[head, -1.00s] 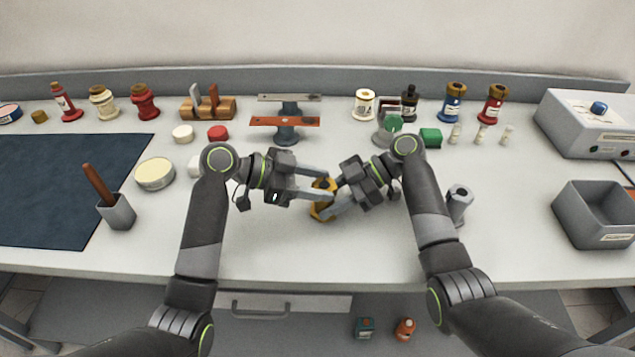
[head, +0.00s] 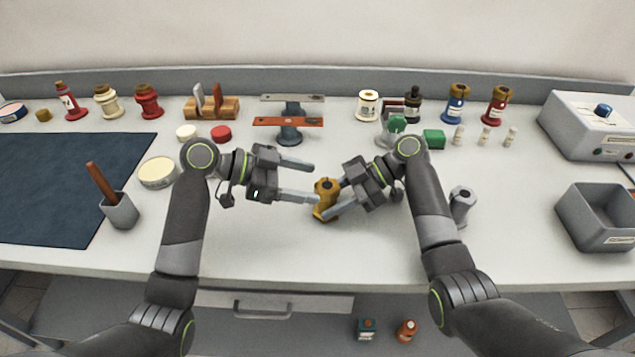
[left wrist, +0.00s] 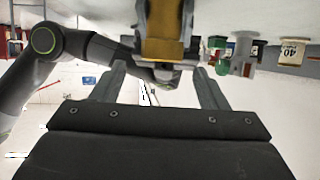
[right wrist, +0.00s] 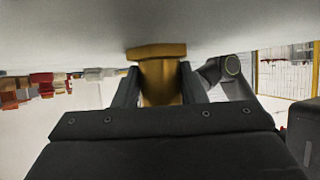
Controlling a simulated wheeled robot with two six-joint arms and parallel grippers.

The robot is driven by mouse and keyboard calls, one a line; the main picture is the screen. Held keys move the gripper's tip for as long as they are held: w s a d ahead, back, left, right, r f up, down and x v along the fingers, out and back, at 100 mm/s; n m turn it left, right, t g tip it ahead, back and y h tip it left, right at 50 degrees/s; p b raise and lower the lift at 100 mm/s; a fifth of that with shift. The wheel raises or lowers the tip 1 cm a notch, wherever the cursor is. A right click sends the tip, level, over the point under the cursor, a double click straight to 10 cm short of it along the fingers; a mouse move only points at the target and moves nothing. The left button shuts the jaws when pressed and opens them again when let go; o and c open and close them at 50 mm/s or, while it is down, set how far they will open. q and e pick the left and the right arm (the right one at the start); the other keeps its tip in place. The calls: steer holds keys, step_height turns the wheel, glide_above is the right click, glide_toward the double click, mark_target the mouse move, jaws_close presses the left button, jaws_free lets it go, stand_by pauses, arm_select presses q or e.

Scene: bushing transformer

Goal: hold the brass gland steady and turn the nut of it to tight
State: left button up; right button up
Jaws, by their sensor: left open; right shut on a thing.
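In the left wrist view the gland (left wrist: 165,45) shows ahead, beyond the open fingers. How tight the nut is cannot be seen.
A grey metal part (head: 461,203) stands right of my right forearm. A grey bin (head: 600,222) is at the right. A cup with a brown-handled tool (head: 121,211) and a cream lid (head: 159,172) are at the left. The bench front is clear.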

arm_select(q)
steer(key=v, duration=0.8)
steer(key=shift+s, duration=0.15)
arm_select(e)
steer(key=shift+f, duration=0.15)
arm_select(q)
steer(key=shift+a, duration=0.1)
arm_select(e)
steer(key=o, duration=0.8)
steer(key=shift+d, duration=0.1)
